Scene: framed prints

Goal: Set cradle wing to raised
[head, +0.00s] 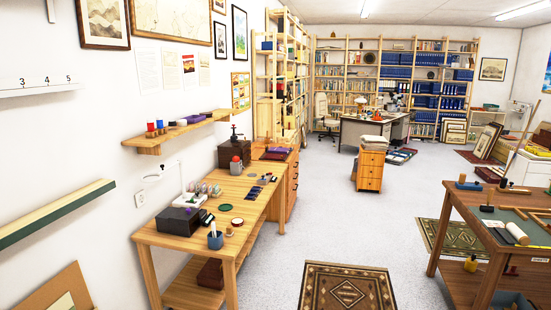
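I cannot make out a cradle or its wing anywhere in the head view. Neither of my grippers shows in it. A wooden workbench (153,236) stands along the left wall, with a black box (180,221), a white lamp and small pots on it. At the right edge is another work table (462,204) with tools and a pale roller (517,233) on it. A far desk (354,129) carries small items too distant to tell apart.
A patterned rug (347,290) lies on the floor in front, and another (437,240) is partly hidden by the right table. A wooden drawer cabinet (370,170) stands mid-room. Bookshelves (362,46) line the back. The grey floor (330,220) is clear in the middle.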

